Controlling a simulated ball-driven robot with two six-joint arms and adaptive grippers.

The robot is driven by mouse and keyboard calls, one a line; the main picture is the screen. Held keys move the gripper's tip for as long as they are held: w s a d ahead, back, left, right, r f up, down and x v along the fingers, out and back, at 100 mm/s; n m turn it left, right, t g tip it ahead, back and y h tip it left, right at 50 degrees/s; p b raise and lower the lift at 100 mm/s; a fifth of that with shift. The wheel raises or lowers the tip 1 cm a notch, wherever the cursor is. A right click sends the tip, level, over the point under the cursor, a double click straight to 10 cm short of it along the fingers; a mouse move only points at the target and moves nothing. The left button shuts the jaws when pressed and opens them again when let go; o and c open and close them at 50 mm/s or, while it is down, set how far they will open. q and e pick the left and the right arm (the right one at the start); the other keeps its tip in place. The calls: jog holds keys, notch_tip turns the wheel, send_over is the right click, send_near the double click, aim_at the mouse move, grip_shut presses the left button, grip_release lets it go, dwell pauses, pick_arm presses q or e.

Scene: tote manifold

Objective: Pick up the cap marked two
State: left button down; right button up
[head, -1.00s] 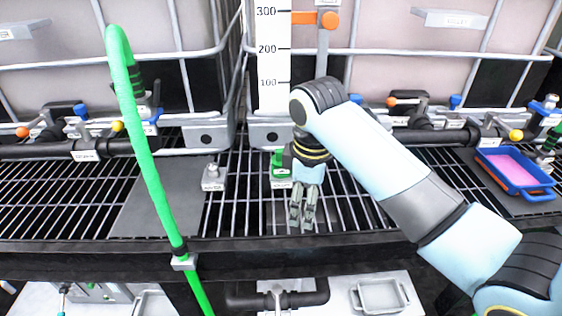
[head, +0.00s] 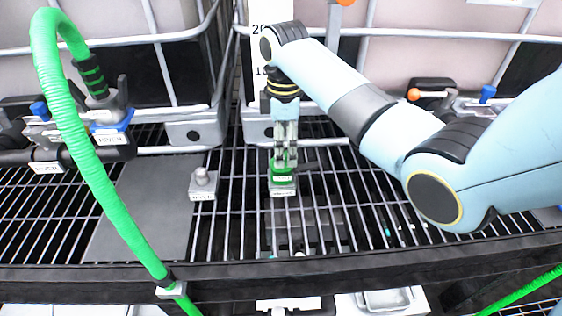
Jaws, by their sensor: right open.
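A green cap (head: 283,178) sits on a small grey labelled block (head: 283,190) on the grating; its marking is too small to read. My right gripper (head: 286,160) points straight down over the green cap, with its fingers open and the tips at the cap's top. I cannot tell whether they touch it. The fingers hide part of the cap's upper side. My left gripper is out of view.
A green hose (head: 100,180) arcs across the left. Tanks and valves (head: 105,125) line the back. Bare grating (head: 340,205) lies to the right.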

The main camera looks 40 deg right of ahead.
notch_tip(320, 180, down, 2)
jog(key=shift+a+f, duration=0.1)
jog(key=shift+f, duration=0.3)
jog(key=f, duration=0.3)
jog(key=shift+w+f+b, duration=0.2)
jog(key=shift+f+b, duration=0.15)
jog(key=shift+f, duration=0.6)
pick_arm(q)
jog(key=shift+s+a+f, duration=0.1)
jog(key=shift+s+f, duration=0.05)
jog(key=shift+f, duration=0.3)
pick_arm(e)
jog(key=c, duration=1.3)
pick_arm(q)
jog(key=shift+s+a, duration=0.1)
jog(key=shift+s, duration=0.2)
pick_arm(e)
jog(key=shift+c, duration=0.2)
jog(key=shift+r, duration=0.15)
